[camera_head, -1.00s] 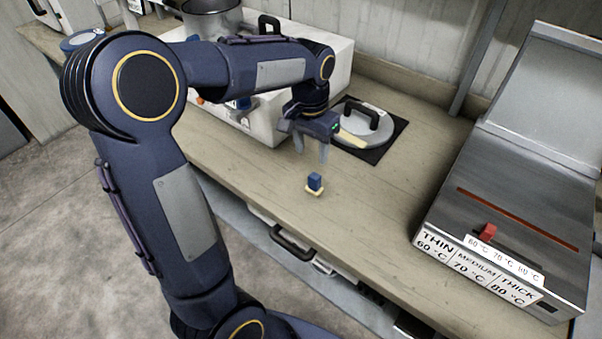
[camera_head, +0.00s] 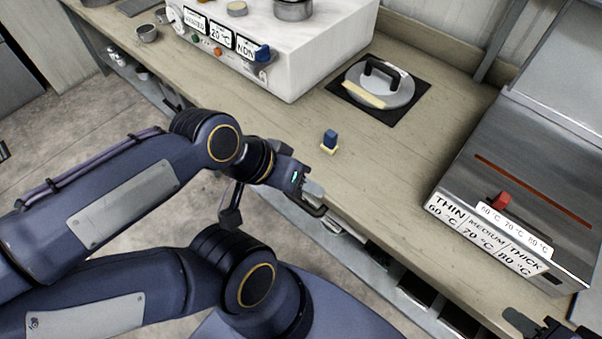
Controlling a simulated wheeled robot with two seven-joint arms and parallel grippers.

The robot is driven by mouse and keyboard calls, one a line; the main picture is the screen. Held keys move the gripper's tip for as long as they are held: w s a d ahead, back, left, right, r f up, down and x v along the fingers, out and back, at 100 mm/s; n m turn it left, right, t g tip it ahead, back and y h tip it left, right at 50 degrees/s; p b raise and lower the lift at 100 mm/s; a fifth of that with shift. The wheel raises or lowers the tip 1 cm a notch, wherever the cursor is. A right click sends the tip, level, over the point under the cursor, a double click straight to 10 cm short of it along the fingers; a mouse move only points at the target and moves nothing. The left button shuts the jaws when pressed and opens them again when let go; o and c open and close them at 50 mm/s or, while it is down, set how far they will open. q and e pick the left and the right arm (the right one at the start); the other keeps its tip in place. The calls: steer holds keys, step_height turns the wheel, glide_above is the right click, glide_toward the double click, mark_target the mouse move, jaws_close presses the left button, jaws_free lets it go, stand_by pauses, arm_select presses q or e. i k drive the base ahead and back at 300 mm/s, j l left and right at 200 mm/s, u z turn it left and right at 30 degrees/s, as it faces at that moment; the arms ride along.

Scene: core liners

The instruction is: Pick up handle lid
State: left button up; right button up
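The lid (camera_head: 396,92) is a round, pale grey disc with a black arched handle (camera_head: 384,67) on top. It lies flat on a black square mat (camera_head: 408,112) on the bench, with a cream strip (camera_head: 362,96) at its front left edge. My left gripper (camera_head: 312,188) is at the bench's front edge, well apart from the lid; its fingers overlap in view, so their gap cannot be told. My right gripper (camera_head: 528,322) shows only in part at the bottom right corner, apart from the lid.
A small blue block on a cream base (camera_head: 330,141) stands on the bench between my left gripper and the lid. A white box with knobs (camera_head: 310,60) stands left of the lid. A steel machine with a red slider (camera_head: 480,190) stands at right.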

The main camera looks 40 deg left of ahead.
mark_target(380, 85)
steer(key=j, duration=0.45)
steer(key=i+j+u, duration=0.1)
steer(key=j, duration=0.35)
steer(key=j+u, duration=0.1)
steer(key=j, duration=0.35)
steer(key=i+j, duration=0.15)
steer(key=j, duration=0.25)
steer(key=i+j+u, duration=0.1)
steer(key=j, duration=0.35)
steer(key=i+j, duration=0.1)
steer(key=j, duration=0.35)
steer(key=j+u, duration=0.15)
steer(key=j, duration=0.25)
steer(key=i, duration=0.05)
